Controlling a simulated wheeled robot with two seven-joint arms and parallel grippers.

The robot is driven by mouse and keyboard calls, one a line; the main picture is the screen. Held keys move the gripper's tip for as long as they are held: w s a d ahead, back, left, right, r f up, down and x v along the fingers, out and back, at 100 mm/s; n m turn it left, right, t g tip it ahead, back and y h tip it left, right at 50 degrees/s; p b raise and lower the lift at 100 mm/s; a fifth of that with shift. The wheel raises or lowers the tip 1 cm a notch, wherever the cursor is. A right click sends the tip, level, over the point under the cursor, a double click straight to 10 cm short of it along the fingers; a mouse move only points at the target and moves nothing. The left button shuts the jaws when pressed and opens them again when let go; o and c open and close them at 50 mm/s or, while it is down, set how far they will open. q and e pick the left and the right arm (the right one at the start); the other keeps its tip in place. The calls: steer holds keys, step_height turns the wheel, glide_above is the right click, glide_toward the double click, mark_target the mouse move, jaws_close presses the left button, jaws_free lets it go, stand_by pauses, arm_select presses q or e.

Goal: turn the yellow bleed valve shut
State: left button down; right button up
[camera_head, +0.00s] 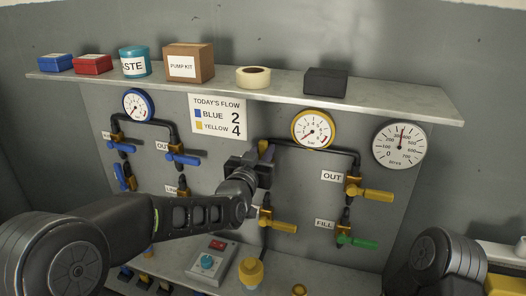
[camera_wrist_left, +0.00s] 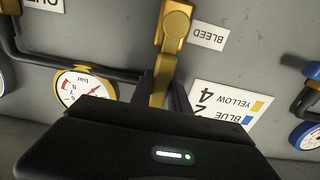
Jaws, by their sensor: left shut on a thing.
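The yellow bleed valve (camera_wrist_left: 172,28) shows in the left wrist view, its handle running down between the fingers of my left gripper (camera_wrist_left: 163,93). A "BLEED" label (camera_wrist_left: 209,36) is beside it on the panel. In the head view my left gripper (camera_head: 262,158) is at the panel, left of the yellow circuit's pipe. It hides most of the valve; a bit of the yellow handle (camera_head: 266,148) shows above it. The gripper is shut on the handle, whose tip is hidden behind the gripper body. My right gripper is not in view.
A yellow OUT valve (camera_head: 375,193) and a green-handled FILL valve (camera_head: 357,241) are to the right. Another yellow valve (camera_head: 283,226) is just below the gripper. Blue valves (camera_head: 183,158) are at left. A shelf (camera_head: 290,96) with boxes and tape juts out above.

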arm_select(q)
steer(key=shift+d, duration=0.1)
stand_by(0.6)
steer(key=d+m+b, duration=0.1)
steer(key=d+m, duration=0.1)
steer(key=m, duration=0.1)
steer(key=s+m+b, duration=0.1)
steer(key=shift+d+f+m+b, duration=0.3)
steer(key=shift+d+f+b, duration=0.05)
steer(key=shift+d+f, duration=0.05)
steer(key=m, duration=0.1)
steer(key=d+f+m, duration=0.1)
steer(key=m, duration=0.1)
steer(key=d+m+b, duration=0.1)
steer(key=shift+s+d+f+m, duration=0.15)
steer(key=shift+s+f+m, duration=0.15)
steer(key=shift+s, duration=0.1)
steer(key=f+m, duration=0.1)
steer(key=d+m, duration=0.1)
steer(key=m, duration=0.1)
steer(key=f+m+b, duration=0.1)
steer(key=shift+s+d+f+m, duration=0.25)
steer(key=shift+f+m, duration=0.05)
steer(key=shift+d+f+m+b, duration=0.1)
steer(key=shift+f+m+b, duration=0.2)
steer(key=shift+f+m, duration=0.6)
steer(key=shift+d+f+m+b, duration=0.1)
steer(key=shift+f+m+b, duration=0.25)
steer(key=shift+m, duration=0.95)
steer(key=shift+f, duration=0.15)
